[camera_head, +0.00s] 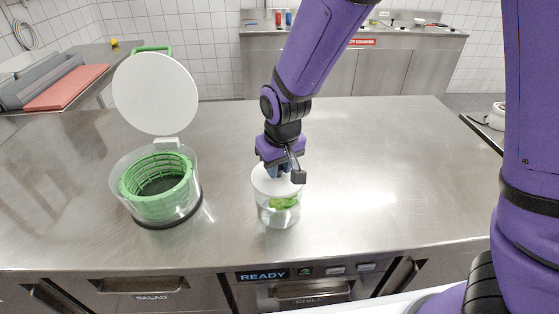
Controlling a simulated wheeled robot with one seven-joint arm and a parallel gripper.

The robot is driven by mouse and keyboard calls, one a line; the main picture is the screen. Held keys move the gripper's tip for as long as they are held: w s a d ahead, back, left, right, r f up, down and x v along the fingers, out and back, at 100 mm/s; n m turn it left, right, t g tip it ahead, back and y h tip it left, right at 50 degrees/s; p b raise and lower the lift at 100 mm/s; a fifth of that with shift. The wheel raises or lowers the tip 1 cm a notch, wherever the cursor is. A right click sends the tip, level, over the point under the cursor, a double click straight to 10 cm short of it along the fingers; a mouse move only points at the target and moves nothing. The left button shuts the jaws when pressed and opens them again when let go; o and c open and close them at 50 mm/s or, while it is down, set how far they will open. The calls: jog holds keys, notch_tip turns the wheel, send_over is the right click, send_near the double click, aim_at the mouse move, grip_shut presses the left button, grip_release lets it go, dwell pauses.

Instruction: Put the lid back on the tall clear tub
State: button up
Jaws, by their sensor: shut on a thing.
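The tall clear tub (279,216) stands upright on the steel counter, with something green inside it. The white lid (261,183) is at the tub's top, directly under my gripper (279,172). My gripper points down and is shut on the lid. The arm partly hides the gripper's fingers and the lid's far side. I cannot tell whether the lid is fully seated on the rim.
A salad spinner with a green basket (157,186) and a raised white cover (155,93) stands left of the tub. The counter (400,165) is clear to the right. Its front edge runs close below the tub, above the drawers.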

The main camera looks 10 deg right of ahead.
jog(key=shift+f, duration=2.05)
jog(key=shift+f, duration=0.2)
dwell(0.6)
jog(key=o, duration=1.5)
jog(key=shift+c, duration=0.2)
jog(key=shift+r, duration=3.55)
grip_shut()
